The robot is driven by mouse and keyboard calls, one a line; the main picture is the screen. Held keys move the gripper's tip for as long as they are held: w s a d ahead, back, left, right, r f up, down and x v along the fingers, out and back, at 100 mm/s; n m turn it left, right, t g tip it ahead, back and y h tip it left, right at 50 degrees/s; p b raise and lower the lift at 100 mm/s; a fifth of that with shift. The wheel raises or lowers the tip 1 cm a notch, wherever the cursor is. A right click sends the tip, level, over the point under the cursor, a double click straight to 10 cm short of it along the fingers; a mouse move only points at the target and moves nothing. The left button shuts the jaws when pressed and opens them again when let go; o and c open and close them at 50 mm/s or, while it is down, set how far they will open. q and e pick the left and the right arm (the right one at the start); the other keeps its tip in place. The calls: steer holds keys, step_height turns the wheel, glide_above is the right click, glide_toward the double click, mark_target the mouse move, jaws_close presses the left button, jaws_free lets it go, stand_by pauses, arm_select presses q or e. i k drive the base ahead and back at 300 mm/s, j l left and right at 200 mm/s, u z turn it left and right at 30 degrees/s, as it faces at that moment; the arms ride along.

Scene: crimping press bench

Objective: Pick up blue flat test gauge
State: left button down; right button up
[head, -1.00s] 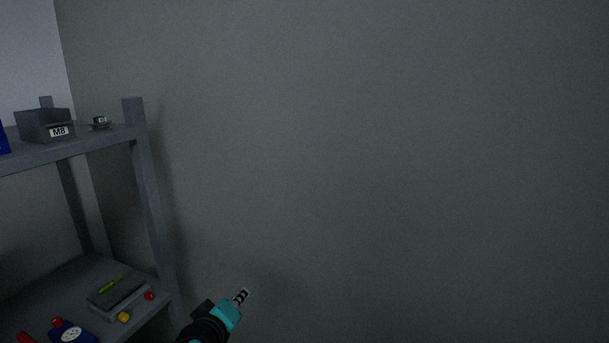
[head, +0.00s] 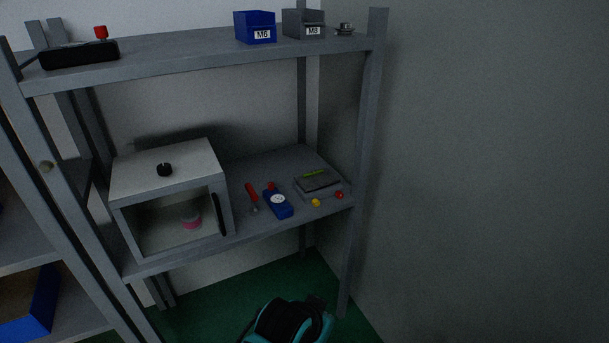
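The blue flat gauge (head: 278,204) lies on the middle shelf of the grey rack in the head view. It has a blue body, a round white dial and a red part at its far end. It lies between a red-handled tool (head: 252,197) and a grey flat box. A teal and black part of my own arm shows at the bottom edge, well below and in front of the shelf. No gripper fingertips show, and nothing is touching the gauge.
A grey cabinet (head: 170,171) with an open or clear front stands left of the gauge. The grey box (head: 319,186) with a green item, a yellow piece (head: 316,203) and a red ball (head: 339,195) lie right. M6 (head: 256,35) and M8 (head: 313,31) bins stand on the upper shelf.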

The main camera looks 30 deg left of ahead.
mark_target(277, 202)
steer(key=u, duration=0.95)
